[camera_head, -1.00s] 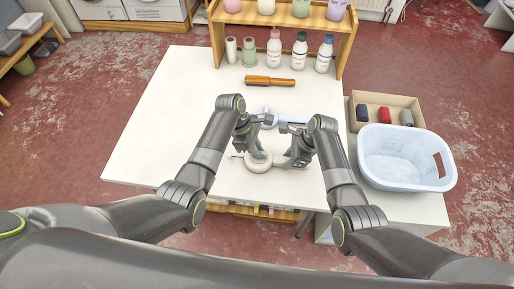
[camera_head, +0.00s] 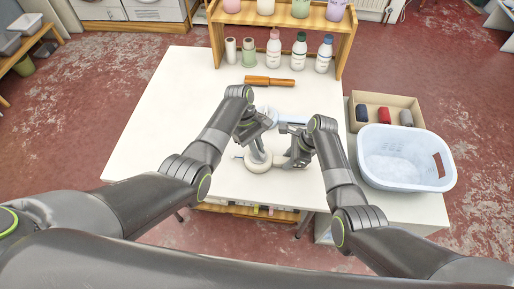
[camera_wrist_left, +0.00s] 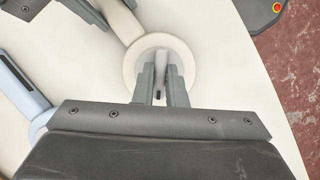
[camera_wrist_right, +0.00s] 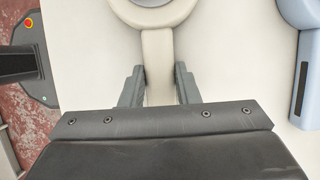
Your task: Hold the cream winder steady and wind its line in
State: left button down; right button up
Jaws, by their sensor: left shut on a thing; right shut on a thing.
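The cream winder (camera_head: 252,166) lies near the front of the white table, with a round body and a straight handle. My right gripper (camera_head: 286,162) is shut on the handle; the right wrist view shows the cream handle (camera_wrist_right: 158,65) between the fingers (camera_wrist_right: 158,88). My left gripper (camera_head: 258,152) stands over the round body, its fingers (camera_wrist_left: 160,78) shut on a small pale part, apparently the crank knob, above the body (camera_wrist_left: 135,66). The fingers largely hide that part. The line itself cannot be made out clearly.
A pale blue device (camera_head: 291,119) lies just behind the grippers. A pale blue basket (camera_head: 388,181) and a box (camera_head: 405,100) are at right. The table's left side is clear.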

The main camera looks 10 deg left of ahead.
pick_arm(q)
jog(key=m, duration=0.2)
jog(key=m+g+y, duration=0.1)
jog(key=m, duration=0.1)
jog(key=shift+w+d+m+y, duration=0.1)
jog(key=shift+d+m+y, duration=0.05)
jog(key=shift+m+y, duration=0.2)
jog(key=shift+d+m+g+y, duration=0.15)
jog(key=shift+m+y, duration=0.25)
jog(key=shift+m, duration=0.75)
jog(key=shift+a+m+g+y, duration=0.15)
jog(key=shift+m+y, duration=0.2)
jog(key=shift+m, duration=0.75)
jog(key=shift+d, duration=0.1)
jog(key=c, duration=1.5)
grip_release()
jog(key=shift+o, duration=0.2)
jog(key=v, duration=1.2)
